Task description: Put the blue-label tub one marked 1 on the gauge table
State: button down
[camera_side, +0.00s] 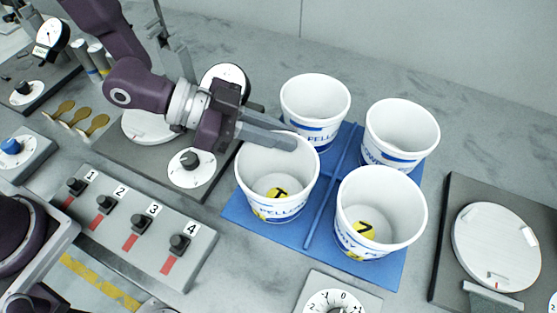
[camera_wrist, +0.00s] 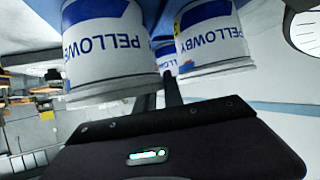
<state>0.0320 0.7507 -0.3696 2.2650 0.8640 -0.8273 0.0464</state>
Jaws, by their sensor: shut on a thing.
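Several white tubs with blue labels stand in a group on a blue divided base (camera_side: 318,222). The front-left tub (camera_side: 252,178) has a yellow disc inside that appears marked 1. My gripper (camera_side: 290,142) is shut on this tub's rim, reaching in from the left. The tub is upright at its place on the base; I cannot tell whether it is lifted. The front-right tub (camera_side: 405,205) has a yellow disc that looks like 2 or 7. A round pale table (camera_side: 150,127) stands by a dial gauge (camera_side: 224,75).
Two more tubs (camera_side: 316,100) (camera_side: 402,130) stand behind. A round plate (camera_side: 497,245) on a dark base lies at the right. A numbered switch panel (camera_side: 140,230) is front left, and a dial (camera_side: 340,302) is in front. Grey bench is bare behind the tubs.

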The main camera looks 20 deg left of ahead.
jog(key=s+r+n+t+y, duration=0.1)
jog(key=s+r+n+t, duration=0.1)
jog(key=r, duration=0.7)
jog(key=s+r+n+t+y, duration=0.2)
jog(key=s+r+n+t, duration=0.1)
jog(key=r, duration=0.7)
jog(key=shift+s+d+n+y, duration=0.3)
jog(key=shift+s+d, duration=0.05)
jog(key=shift+s, duration=0.45)
jog(key=shift+w+r, duration=0.1)
